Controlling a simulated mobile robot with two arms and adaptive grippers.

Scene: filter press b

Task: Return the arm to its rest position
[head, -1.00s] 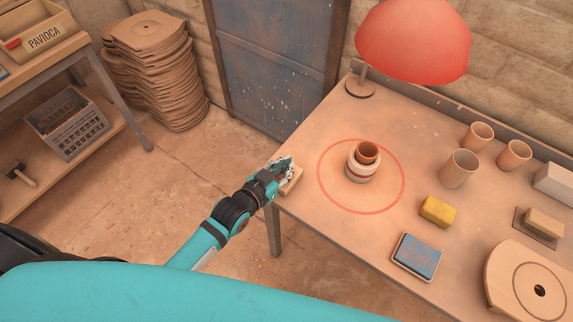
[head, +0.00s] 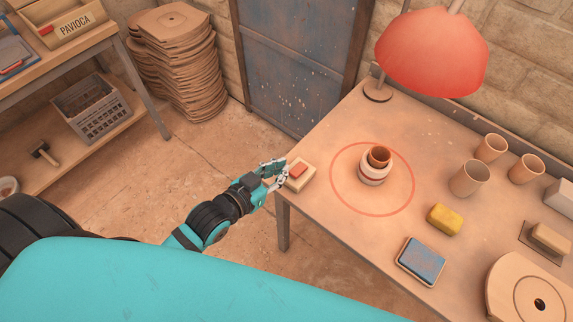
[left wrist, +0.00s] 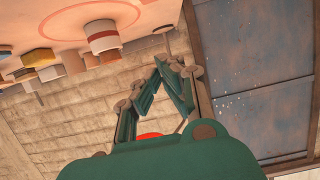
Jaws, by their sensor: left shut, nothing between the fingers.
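My left arm comes in from the lower left in the head view. My left gripper (head: 273,171) is at the table's left corner, beside a small wooden block with a red top (head: 298,172). Its fingers are shut and empty; they also show closed together in the left wrist view (left wrist: 172,62). A stacked ceramic filter with a brown cup on top (head: 376,167) stands inside a red ring marked on the table (head: 333,200). My right gripper is in neither view.
The wooden table (head: 345,250) bears a red lamp (head: 432,55), several clay cups, a yellow sponge (head: 444,219) and a blue-topped pad (head: 421,260). A shelf (head: 150,112) with a grey crate (head: 95,110) stands at left. The floor between is clear.

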